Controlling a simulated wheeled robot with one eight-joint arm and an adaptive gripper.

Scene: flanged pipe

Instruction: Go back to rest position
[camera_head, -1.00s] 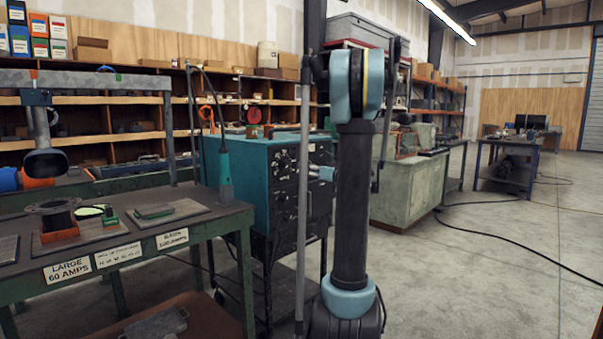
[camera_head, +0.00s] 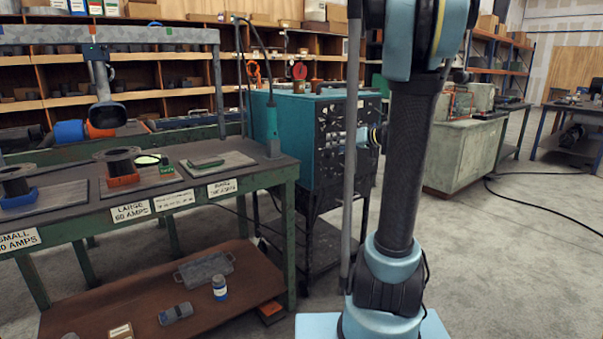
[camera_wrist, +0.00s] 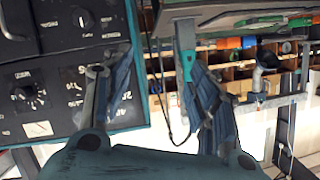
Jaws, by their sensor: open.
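In the wrist view my gripper (camera_wrist: 147,88) is open, its two fingers spread wide with nothing between them. The dark control panel (camera_wrist: 70,60) of the teal machine fills the left of that view, behind the left finger. The machine (camera_head: 330,130) also stands behind my upright arm in the head view. On the green bench (camera_head: 240,196), a black flanged pipe (camera_head: 122,160) stands upright in an orange holder (camera_head: 120,181). Another dark flanged piece (camera_head: 14,180) stands in a blue holder (camera_head: 18,198) at the left edge.
A dark overhead lamp-like head (camera_head: 107,114) hangs over the bench. The brown lower shelf (camera_head: 120,295) carries a grey tray (camera_head: 204,268) and a small bottle (camera_head: 219,287). A grey cabinet (camera_head: 465,150) stands at the right. Open concrete floor (camera_head: 500,260) lies at the right front.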

